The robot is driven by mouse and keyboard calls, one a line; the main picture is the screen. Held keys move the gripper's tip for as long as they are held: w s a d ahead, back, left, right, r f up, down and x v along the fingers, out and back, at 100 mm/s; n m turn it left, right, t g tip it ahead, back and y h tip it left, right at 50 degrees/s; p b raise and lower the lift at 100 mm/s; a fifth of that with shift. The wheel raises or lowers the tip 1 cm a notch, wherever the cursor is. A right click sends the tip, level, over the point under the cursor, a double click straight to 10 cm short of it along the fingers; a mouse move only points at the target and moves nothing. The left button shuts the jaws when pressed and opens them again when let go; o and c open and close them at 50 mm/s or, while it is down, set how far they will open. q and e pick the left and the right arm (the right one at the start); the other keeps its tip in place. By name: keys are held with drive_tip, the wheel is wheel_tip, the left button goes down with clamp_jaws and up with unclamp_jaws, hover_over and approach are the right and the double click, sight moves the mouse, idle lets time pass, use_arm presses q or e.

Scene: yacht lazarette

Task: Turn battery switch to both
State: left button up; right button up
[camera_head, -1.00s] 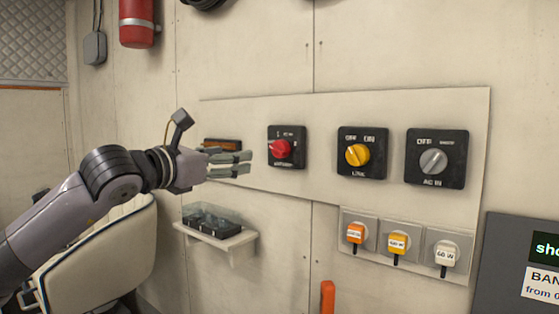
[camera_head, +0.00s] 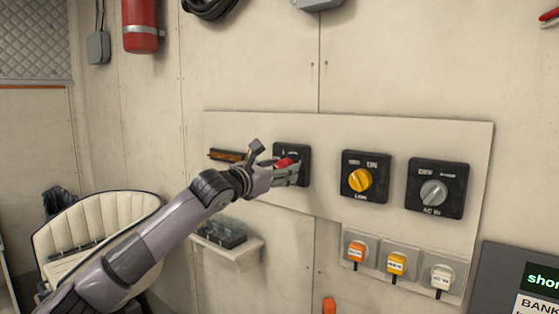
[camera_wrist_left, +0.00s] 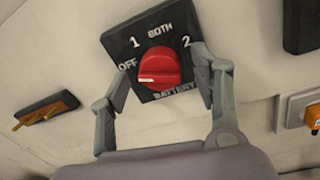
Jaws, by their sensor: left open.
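The battery switch is a black square plate (camera_wrist_left: 123,47) with a red round knob (camera_wrist_left: 160,66). In the left wrist view its labels read OFF, 1, BOTH, 2 and BATTERY, and a pale mark on the knob is on its left side, towards OFF. In the head view the red knob (camera_head: 286,162) is partly hidden by my left gripper (camera_head: 291,172). In the left wrist view my left gripper (camera_wrist_left: 160,88) is open, its fingers on either side of the knob; contact cannot be told. My right gripper is out of view.
To the right on the panel are a yellow-knob switch (camera_head: 360,180) and a grey-knob AC IN switch (camera_head: 433,191). Several plugs (camera_head: 397,263) sit below them. A small shelf (camera_head: 232,252) juts out under my left arm. An orange-and-black part (camera_head: 226,155) is left of the battery switch.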

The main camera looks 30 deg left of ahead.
use_arm(q)
drive_tip(key=shift+w, duration=0.3)
drive_tip(key=shift+c, duration=0.4)
drive_tip(key=c, duration=1.1)
